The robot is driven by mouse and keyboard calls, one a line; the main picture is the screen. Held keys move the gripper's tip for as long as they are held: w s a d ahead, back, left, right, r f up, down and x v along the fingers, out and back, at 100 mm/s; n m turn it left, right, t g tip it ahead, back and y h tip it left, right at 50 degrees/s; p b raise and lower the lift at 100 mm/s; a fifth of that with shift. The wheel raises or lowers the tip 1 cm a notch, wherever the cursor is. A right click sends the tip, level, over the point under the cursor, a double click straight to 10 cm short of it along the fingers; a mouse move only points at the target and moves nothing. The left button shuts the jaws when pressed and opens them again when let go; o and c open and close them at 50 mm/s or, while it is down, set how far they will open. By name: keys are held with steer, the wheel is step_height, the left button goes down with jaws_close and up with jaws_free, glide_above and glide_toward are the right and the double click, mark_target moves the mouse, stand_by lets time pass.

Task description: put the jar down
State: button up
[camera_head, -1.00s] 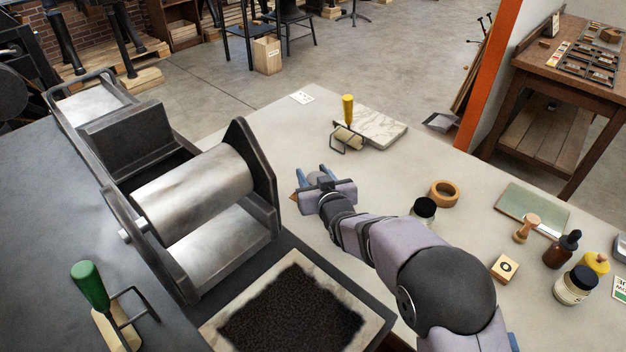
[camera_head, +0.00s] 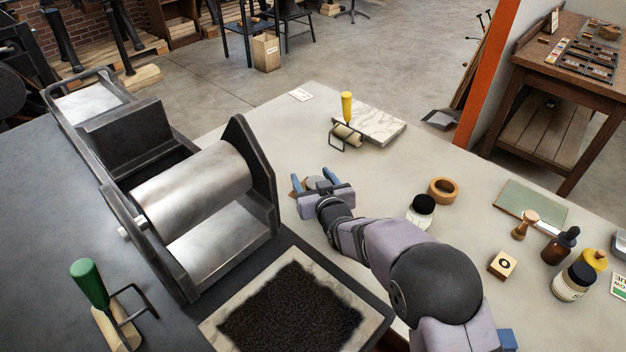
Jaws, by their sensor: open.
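A small jar (camera_head: 421,205) with a black lid stands upright on the pale table, just beyond my forearm, which hides part of its lower side. A second jar (camera_head: 571,286) with a pale label stands at the right. My gripper (camera_head: 314,180) is over the table to the left of the black-lidded jar, clear of both jars. Its two blue fingers are spread apart. A small greyish round shape shows between them; I cannot tell whether it is part of the gripper or a separate thing.
A roller press (camera_head: 196,185) and an inked slab (camera_head: 290,312) are at the left and front. A yellow-handled roller (camera_head: 347,110) lies by a marble slab (camera_head: 376,126). Tape (camera_head: 443,190), a stamp (camera_head: 525,224) and a dropper bottle (camera_head: 560,246) stand at right.

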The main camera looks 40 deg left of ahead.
steer(key=shift+r, duration=0.15)
steer(key=shift+b+v, duration=0.65)
steer(key=shift+v, duration=3.1)
steer(key=shift+r, duration=0.1)
